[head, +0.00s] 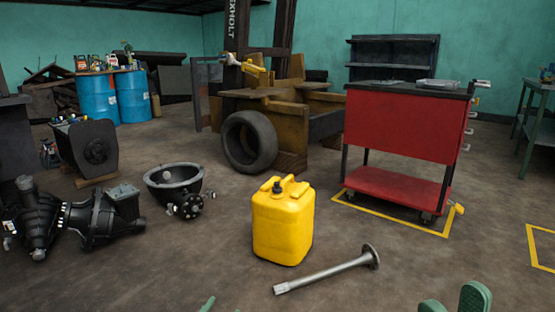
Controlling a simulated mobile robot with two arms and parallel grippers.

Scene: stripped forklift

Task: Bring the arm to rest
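My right gripper (454,302) shows at the bottom edge, right of centre, as two green rounded fingertips with a gap between them. It looks open, and I see nothing between the tips. Of my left gripper (207,304), only a small green tip shows at the bottom edge, left of centre. Whether it is open or shut cannot be told. Both arms are otherwise out of the picture. Neither visible fingertip touches any object that I can see.
A yellow canister (283,222) stands on the floor ahead, with a metal axle shaft (328,273) lying before it. A red cart (402,127) stands behind to the right. Black machine parts (100,215) and a bowl-shaped housing (176,184) lie left.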

